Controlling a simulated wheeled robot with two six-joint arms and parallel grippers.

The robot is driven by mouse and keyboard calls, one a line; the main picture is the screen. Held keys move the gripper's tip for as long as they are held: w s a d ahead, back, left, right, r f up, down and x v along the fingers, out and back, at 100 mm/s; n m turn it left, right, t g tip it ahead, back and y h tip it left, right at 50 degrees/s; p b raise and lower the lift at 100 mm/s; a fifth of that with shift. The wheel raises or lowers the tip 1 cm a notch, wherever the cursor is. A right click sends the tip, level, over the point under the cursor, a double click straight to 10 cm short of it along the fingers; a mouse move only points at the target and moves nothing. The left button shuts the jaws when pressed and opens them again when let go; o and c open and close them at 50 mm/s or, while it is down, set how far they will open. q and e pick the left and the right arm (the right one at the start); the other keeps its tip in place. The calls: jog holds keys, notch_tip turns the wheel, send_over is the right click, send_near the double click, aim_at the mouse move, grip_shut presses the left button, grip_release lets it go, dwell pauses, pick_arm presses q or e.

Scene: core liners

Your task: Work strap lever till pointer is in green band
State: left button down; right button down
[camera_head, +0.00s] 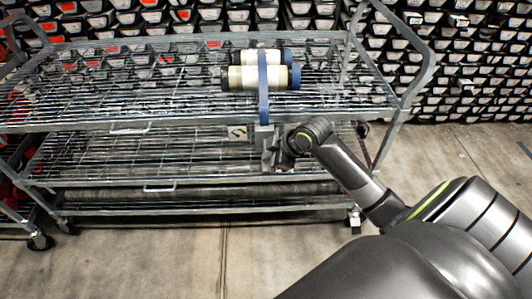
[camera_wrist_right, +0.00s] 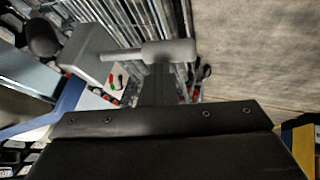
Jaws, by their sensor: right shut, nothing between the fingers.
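A blue strap (camera_head: 263,88) runs over two cream core liners (camera_head: 256,77) with dark ends and down the front edge of the cart's top shelf. My right gripper (camera_head: 276,158) is shut and empty, just below the strap's lower end. A grey lever-like part (camera_head: 267,140) is beside it; whether they touch is unclear. In the right wrist view a grey bar (camera_wrist_right: 168,51) lies across the tip of my dark shut fingers (camera_wrist_right: 158,86). A small plate with green and red marks (camera_head: 237,132) also shows in the right wrist view (camera_wrist_right: 117,78); its pointer is too small to read. My left gripper is not in view.
The wheeled cart (camera_head: 120,122) has wire shelves and a raised metal end frame (camera_head: 408,85) at the right. Racks of dark trays (camera_head: 470,70) stand behind it. Concrete floor (camera_head: 150,262) in front of the cart is clear.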

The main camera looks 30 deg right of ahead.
jog(key=shift+s+f, duration=0.15)
jog(key=shift+f, duration=0.4)
dwell(0.4)
jog(key=shift+r, duration=0.1)
dwell(0.4)
jog(key=shift+w+d+r+p, duration=0.1)
jog(key=shift+w+r+p, duration=0.1)
jog(key=shift+r+p, duration=0.7)
jog(key=shift+w+d+r+p, duration=0.1)
jog(key=shift+w+r+p, duration=0.05)
jog(key=shift+r+p, duration=0.75)
jog(key=shift+w+d+r+p, duration=0.1)
jog(key=shift+w+r+p, duration=0.1)
jog(key=shift+r+p, duration=0.65)
jog(key=shift+r, duration=0.1)
jog(key=r+p, duration=0.4)
jog(key=shift+w+d+r+p, duration=0.25)
jog(key=shift+w+r+p, duration=0.15)
